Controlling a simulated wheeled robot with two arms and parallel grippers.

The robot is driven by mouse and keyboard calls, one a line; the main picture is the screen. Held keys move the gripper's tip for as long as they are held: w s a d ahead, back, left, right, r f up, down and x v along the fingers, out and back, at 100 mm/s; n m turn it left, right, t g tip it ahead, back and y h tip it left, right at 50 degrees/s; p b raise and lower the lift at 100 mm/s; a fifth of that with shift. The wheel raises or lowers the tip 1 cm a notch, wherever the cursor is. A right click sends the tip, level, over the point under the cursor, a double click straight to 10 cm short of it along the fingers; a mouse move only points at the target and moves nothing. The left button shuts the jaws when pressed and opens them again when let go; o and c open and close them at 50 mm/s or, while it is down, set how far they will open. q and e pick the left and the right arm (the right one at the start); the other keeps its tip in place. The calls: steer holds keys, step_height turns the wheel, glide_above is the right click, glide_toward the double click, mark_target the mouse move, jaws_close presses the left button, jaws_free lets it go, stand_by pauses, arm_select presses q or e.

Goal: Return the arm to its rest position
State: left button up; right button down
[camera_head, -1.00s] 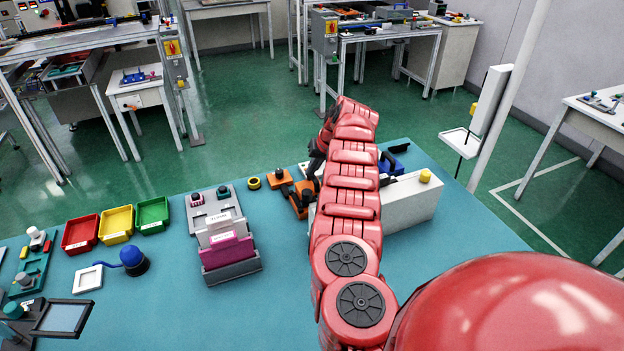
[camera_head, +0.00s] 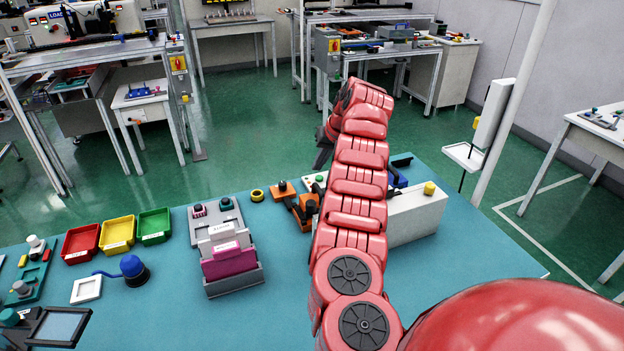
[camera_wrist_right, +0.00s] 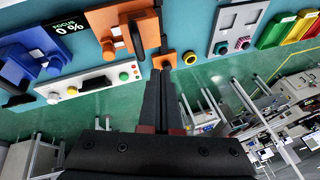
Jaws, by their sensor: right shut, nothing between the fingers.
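My right arm (camera_head: 357,180), red and segmented, reaches forward over the teal table from the lower right. Its dark right gripper (camera_head: 322,158) hangs at the far end, partly hidden by the arm, and shows against the floor just beyond the table's far edge. In the right wrist view, the gripper (camera_wrist_right: 160,68) is shut with nothing held, its fingers overlapping the view of an orange fixture (camera_wrist_right: 129,36) below. My left gripper is not in view.
The teal table (camera_head: 190,310) carries a grey holder with a pink block (camera_head: 230,260), red, yellow and green bins (camera_head: 117,234), a blue round device (camera_head: 132,268) and a white box (camera_head: 415,215) beside the arm. A yellow ring (camera_head: 257,195) lies near the far edge.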

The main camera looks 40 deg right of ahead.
steer(key=r, duration=0.1)
steer(key=s+d+r, duration=0.1)
steer(key=s+r, duration=0.1)
steer(key=shift+d+r+b, duration=0.3)
